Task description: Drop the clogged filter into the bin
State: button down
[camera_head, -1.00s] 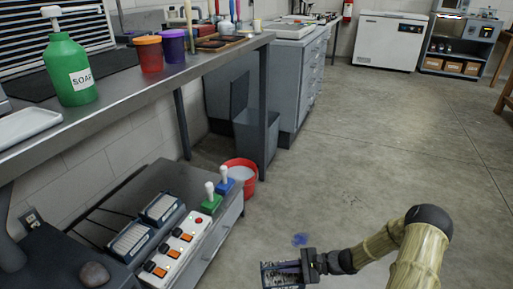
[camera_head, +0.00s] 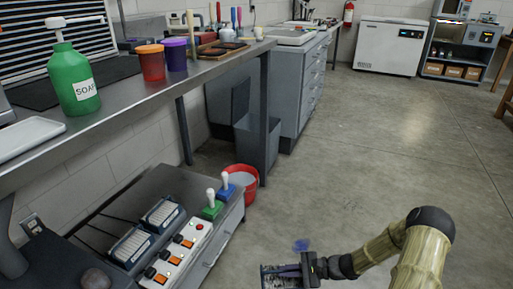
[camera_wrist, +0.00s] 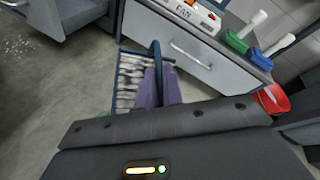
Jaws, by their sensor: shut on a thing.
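My gripper (camera_head: 306,269) is shut on a pleated filter (camera_head: 279,275) with a dark frame and holds it low over the floor, at the bottom of the head view. In the wrist view the dark fingers (camera_wrist: 157,85) overlap the filter (camera_wrist: 129,84), whose pleats look grey and dirty. The fingers hide part of it. A grey bin (camera_head: 257,146) stands under the bench, apart from my gripper and farther back. Its inside is hidden.
A red bucket (camera_head: 251,188) stands between cabinet and bin. The bench (camera_head: 150,91) overhangs the bin. Floor to the right is clear.

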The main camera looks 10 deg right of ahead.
notch_tip(320, 180, up, 22)
jog(key=s+m+t+h+p, duration=0.1)
jog(key=m+t+p, duration=0.3)
jog(key=p, duration=0.8)
jog(key=shift+s+r+t+h+p, duration=0.15)
jog(key=shift+s+t+h+p, duration=0.2)
jog(key=shift+h, duration=0.35)
jog(key=shift+w, duration=0.15)
